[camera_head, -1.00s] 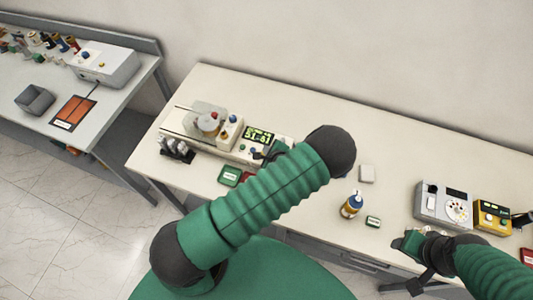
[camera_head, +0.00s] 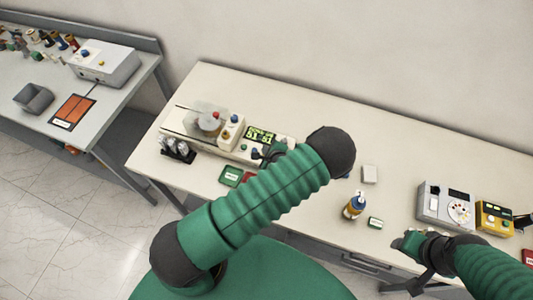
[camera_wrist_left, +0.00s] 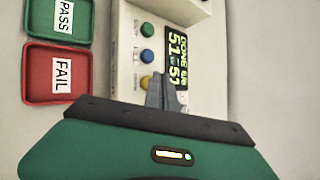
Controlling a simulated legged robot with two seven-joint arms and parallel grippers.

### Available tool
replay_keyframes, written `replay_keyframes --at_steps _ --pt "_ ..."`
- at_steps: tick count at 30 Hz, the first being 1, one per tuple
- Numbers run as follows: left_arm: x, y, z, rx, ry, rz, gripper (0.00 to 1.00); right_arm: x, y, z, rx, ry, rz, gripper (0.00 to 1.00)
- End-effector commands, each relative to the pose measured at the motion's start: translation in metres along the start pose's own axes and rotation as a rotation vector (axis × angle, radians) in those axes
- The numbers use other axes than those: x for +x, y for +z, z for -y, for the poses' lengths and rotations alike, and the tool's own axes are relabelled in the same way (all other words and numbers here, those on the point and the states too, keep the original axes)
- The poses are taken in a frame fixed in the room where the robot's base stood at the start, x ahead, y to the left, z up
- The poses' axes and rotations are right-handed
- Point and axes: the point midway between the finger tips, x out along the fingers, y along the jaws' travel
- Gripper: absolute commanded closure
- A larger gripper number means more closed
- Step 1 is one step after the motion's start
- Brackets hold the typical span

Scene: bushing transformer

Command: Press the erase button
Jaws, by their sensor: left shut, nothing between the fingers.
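The beige test machine (camera_head: 222,139) stands on the long table, with a lit green display (camera_head: 261,135). In the left wrist view its panel carries a green button (camera_wrist_left: 149,30), a blue button (camera_wrist_left: 147,57) and a yellow button (camera_wrist_left: 146,82). Their small labels are unreadable, so I cannot tell which is the erase button. My left gripper (camera_wrist_left: 160,82) is shut and empty, its fingertips over the panel beside the yellow button and the display; contact is unclear. The left gripper also shows in the head view (camera_head: 271,151). My right gripper (camera_head: 406,243) is near the table's front edge, its jaws unclear.
A green PASS tray (camera_wrist_left: 62,16) and a red FAIL tray (camera_wrist_left: 57,74) lie beside the machine. A bottle (camera_head: 354,205), a white block (camera_head: 369,174) and a grey dial box (camera_head: 446,205) are farther right. The table between machine and block is mostly clear.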

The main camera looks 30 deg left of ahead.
Motion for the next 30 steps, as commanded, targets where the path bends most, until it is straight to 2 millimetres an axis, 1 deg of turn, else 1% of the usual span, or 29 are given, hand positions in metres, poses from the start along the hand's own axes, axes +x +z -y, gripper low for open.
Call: replay_keyframes --at_steps 12,30 --pt "-0.0013 -0.0025 -0.0005 0.003 -0.002 0.002 1.00 0.0011 0.0002 0.0002 -0.001 0.000 0.000 0.48" --pt "0.0055 -0.0047 -0.0046 0.002 -0.001 0.002 1.00 0.0059 0.0014 0.0002 -0.001 0.000 0.000 0.48"
